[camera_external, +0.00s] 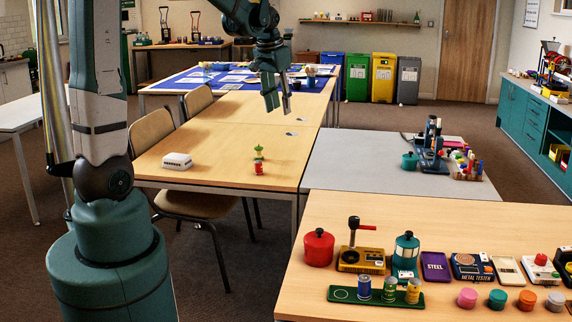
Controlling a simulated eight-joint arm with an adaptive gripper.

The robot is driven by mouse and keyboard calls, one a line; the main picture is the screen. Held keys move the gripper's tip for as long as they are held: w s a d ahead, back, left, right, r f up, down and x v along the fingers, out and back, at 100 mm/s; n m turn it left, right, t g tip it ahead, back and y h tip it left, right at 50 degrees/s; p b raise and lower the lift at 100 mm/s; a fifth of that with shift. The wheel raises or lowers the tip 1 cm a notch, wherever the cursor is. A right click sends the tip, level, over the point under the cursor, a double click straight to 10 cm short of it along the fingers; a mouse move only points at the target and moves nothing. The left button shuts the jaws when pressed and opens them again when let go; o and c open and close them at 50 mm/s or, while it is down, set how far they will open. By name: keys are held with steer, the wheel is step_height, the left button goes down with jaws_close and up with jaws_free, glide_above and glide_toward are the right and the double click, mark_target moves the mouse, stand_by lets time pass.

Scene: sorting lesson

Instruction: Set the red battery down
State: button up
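My gripper (279,106) hangs fingers-down above the far part of the wooden table (222,127). Its two fingers look apart, and I see nothing between them. A small red cylinder (259,169), which looks like the red battery, stands upright on the wooden table near its front edge. It is below and left of my gripper, well apart from it. A small green and yellow item (259,153) shows directly above or behind the cylinder; I cannot tell whether they touch.
A white block with dark holes (177,161) lies left of the cylinder. A grey table (340,170) with a teal machine (431,146) is to the right. The front table holds a red pot (318,248), a green tray (345,295) and several coloured pucks. The wooden table's middle is mostly clear.

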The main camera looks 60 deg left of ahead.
steer(key=s+d+r+m+t, duration=0.1)
steer(key=s+d+r, duration=0.2)
steer(key=s+d, duration=0.3)
steer(key=s+d+r+t, duration=0.1)
steer(key=s+d+r, duration=0.25)
steer(key=d, duration=0.55)
steer(key=s+d+f+m+t+h, duration=0.1)
steer(key=s+d+f+t, duration=0.1)
steer(key=s+d, duration=0.8)
steer(key=s, duration=0.3)
steer(key=shift+s+f+t, duration=0.3)
steer(key=shift+s+f, duration=0.05)
steer(key=shift+s, duration=0.05)
